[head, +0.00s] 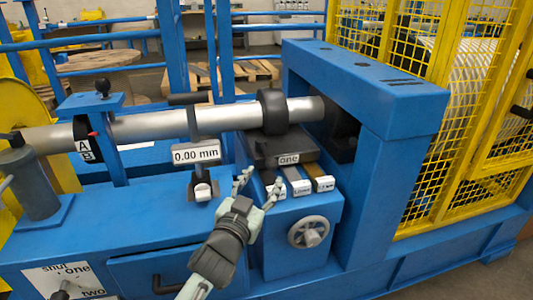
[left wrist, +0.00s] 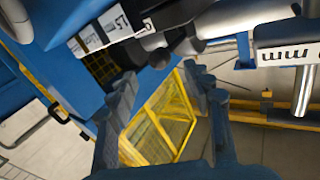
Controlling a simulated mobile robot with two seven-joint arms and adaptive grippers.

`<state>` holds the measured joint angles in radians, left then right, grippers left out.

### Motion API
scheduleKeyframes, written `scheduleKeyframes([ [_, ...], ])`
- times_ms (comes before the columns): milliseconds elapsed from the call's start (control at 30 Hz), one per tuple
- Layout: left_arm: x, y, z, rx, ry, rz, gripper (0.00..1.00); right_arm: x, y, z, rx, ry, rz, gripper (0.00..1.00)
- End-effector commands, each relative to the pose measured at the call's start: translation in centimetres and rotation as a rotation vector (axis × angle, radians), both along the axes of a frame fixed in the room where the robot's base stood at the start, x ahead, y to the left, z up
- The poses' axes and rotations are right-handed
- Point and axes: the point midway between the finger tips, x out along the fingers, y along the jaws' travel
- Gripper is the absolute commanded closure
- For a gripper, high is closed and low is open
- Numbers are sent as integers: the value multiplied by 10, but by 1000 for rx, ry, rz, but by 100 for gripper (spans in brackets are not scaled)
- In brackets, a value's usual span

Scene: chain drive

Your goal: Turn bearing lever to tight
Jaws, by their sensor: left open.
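No part is plainly marked as the bearing lever. A black bar handle (head: 188,99) sits above the silver shaft (head: 220,118). My right gripper is not in view.
A black roller (head: 272,111) surrounds the shaft above the block. A grey handwheel (head: 308,232) is on the machine's front, right of my gripper. Labelled white-ended tabs (head: 298,188) lie just behind the gripper. A yellow mesh cage (head: 450,130) closes the right side.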

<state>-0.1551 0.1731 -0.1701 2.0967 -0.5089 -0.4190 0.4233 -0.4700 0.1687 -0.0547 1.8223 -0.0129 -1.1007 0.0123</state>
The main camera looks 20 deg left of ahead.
Motion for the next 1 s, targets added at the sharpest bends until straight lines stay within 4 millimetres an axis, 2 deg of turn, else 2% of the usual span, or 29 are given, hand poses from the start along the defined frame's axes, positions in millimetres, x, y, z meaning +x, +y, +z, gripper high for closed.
scheduleKeyframes([
  [167, 14, 0, 1, 1, -2, 0, 49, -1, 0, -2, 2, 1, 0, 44],
  [400, 53, 1, 1, 2, -1, 1, 49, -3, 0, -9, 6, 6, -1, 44],
  [533, 69, 0, 0, 1, 0, 0, 49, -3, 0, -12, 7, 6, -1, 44],
  [700, 78, 0, 0, 1, 0, 0, 49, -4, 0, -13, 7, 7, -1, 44],
  [933, 78, 0, 0, 1, 0, 0, 49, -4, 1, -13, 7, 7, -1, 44],
  [1000, 78, 0, 0, 0, 0, 0, 58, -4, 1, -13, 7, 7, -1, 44],
])
